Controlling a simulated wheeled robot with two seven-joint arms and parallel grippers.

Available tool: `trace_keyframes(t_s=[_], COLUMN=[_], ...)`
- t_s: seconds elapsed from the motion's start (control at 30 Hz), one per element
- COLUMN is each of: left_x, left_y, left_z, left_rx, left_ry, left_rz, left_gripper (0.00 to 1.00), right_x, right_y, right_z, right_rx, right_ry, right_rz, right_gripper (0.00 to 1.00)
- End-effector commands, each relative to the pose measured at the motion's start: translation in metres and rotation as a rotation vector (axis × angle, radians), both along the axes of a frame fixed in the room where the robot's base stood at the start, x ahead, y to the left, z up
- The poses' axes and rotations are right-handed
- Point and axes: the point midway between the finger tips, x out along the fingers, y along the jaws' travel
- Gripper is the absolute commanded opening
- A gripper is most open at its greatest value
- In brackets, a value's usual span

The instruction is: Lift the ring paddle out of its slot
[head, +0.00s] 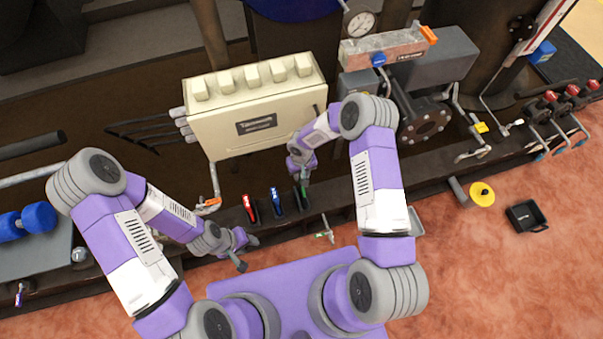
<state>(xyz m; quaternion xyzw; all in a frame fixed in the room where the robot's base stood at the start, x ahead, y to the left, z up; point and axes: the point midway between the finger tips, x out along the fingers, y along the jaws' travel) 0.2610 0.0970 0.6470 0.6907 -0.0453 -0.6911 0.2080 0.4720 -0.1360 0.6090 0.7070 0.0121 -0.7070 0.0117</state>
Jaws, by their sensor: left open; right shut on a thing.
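Three coloured handles stand in a row at the front edge of the dark ledge: a red handle (250,208), a blue handle (276,200) and a green handle (303,197). My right gripper (303,177) points down at the green handle and is shut on its top. The handle's lower part is in the dark ledge, so I cannot see a ring or the slot. I cannot tell by shape which one is the ring paddle. My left gripper (246,252) is open and empty, low and to the left of the red handle.
A cream box (255,110) with several knobs stands behind the handles. A small metal valve piece (325,232) lies in front of the ledge. A yellow disc (481,194) and a black tray (526,216) lie on the floor to the right. A blue dumbbell (28,219) is far left.

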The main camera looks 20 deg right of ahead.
Motion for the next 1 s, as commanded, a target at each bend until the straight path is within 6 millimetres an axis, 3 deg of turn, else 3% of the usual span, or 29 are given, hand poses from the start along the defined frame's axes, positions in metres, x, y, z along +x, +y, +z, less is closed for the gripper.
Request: trace_keyframes(t_s=[0.5,0.87,1.0], left_x=[0.0,0.0,0.0], left_y=[0.0,0.0,0.0], left_z=[0.024,0.024,0.024], left_rx=[0.0,0.0,0.0], left_ry=[0.0,0.0,0.0], left_rz=[0.0,0.0,0.0], left_gripper=[0.43,0.43,0.43], right_x=[0.001,0.0,0.0], right_y=[0.0,0.0,-0.005], right_z=[0.043,0.045,0.063], right_rx=[-0.001,0.0,-0.002], right_ry=[-0.002,-0.001,-0.006], right_rz=[0.0,0.0,-0.005], right_gripper=[0.0,0.0,0.0])
